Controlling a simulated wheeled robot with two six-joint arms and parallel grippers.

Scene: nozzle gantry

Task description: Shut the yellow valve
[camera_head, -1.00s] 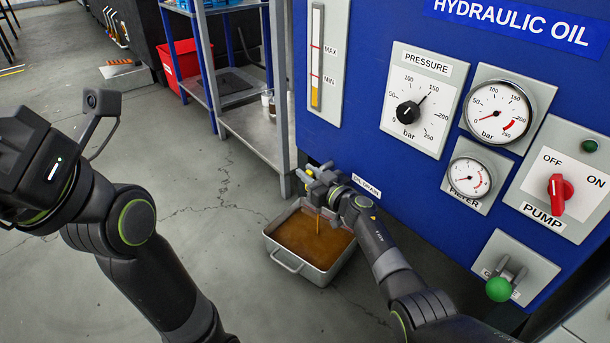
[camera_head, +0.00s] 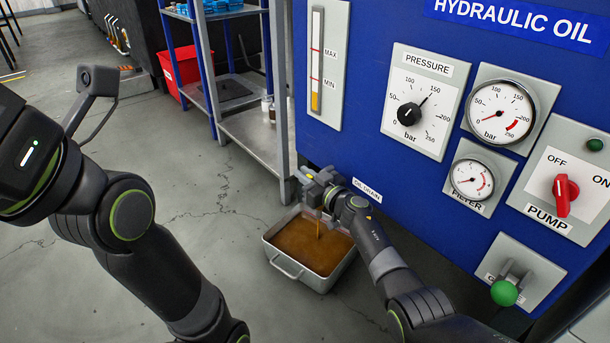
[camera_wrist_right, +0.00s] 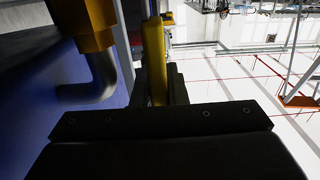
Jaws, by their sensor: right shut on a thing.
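The yellow valve shows in the right wrist view: a yellow body (camera_wrist_right: 92,25) with a grey bent pipe below it, and a yellow lever (camera_wrist_right: 154,55) to its right. My right gripper (camera_wrist_right: 160,88) is shut on the lever. In the head view my right gripper (camera_head: 318,188) is at the foot of the blue panel, beside the "OIL DRAIN" label (camera_head: 367,190), and hides the valve. A thin stream of oil falls below it into the grey drain tray (camera_head: 285,267). My left arm is at the left; its fingertips are out of frame.
The blue panel (camera_head: 365,150) carries gauges, a red pump switch (camera_head: 565,193) and a green-knobbed lever (camera_head: 504,292). A grey shelf (camera_head: 250,132) stands behind the tray. The floor left of the tray is clear.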

